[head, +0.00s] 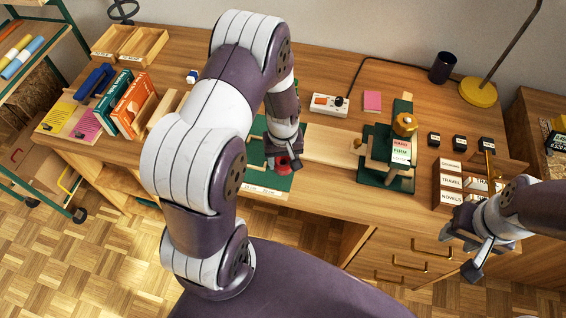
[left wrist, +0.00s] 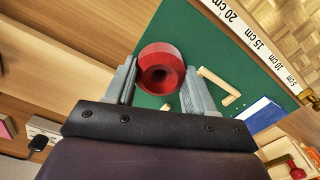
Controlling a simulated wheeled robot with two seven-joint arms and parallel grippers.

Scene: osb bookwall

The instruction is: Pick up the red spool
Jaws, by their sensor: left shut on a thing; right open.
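The red spool (head: 283,166) is at my left gripper (head: 283,160), over the green mat (head: 268,183). In the left wrist view the red spool (left wrist: 161,69) sits between the two grey fingers of my left gripper (left wrist: 158,86), its round hollow end facing the camera. The left gripper is shut on it. Whether the spool touches the mat I cannot tell. My right gripper (head: 472,258) is open and empty at the lower right, in front of the desk's drawers.
A ruler (left wrist: 255,45) edges the green mat, with small wooden pieces (left wrist: 220,85) and a blue block (left wrist: 257,115) near the spool. A green press (head: 388,160) stands to the right. A labelled box (head: 462,185) is near the right gripper. Books (head: 130,103) stand at left.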

